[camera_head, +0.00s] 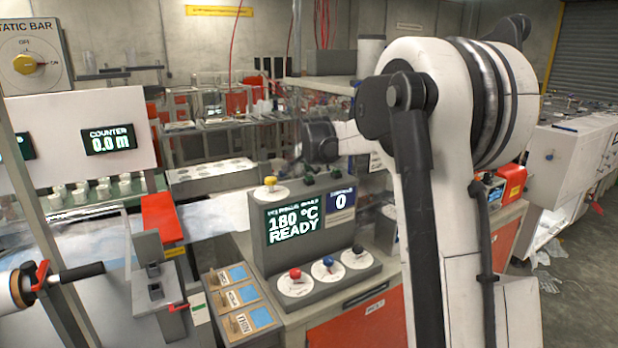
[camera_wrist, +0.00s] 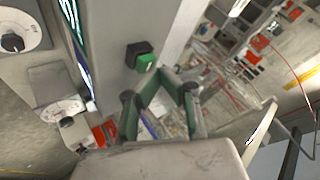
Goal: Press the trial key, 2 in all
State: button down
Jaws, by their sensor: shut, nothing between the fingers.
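A grey console (camera_head: 255,240) stands in the middle of the head view. Its green screen (camera_head: 292,222) reads 180 °C READY, and a small blue display (camera_head: 340,202) reads 0. Small dark keys (camera_head: 308,179) sit on its top. In the wrist view a green key (camera_wrist: 146,62) in a black housing stands on a grey face. I cannot read any label that marks the trial key. My gripper (camera_wrist: 163,78) is shut and empty, its fingertips just below and right of the green key in the picture, seemingly apart from it. In the head view its fingers are hidden or unclear.
A red knob (camera_head: 295,273), a blue knob (camera_head: 328,261) and a black knob (camera_head: 357,249) sit on the console's front dials. A yellow knob (camera_head: 270,182) is on its upper left.

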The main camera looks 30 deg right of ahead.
aim_at(309, 176)
jog(key=shift+f+b, duration=0.3)
jog(key=shift+f, duration=0.15)
dwell(0.4)
dwell(0.3)
jog(key=shift+r+p, duration=0.45)
jog(key=shift+r, duration=0.45)
jog(key=shift+r+p, duration=1.3)
jog(key=shift+r, duration=1.25)
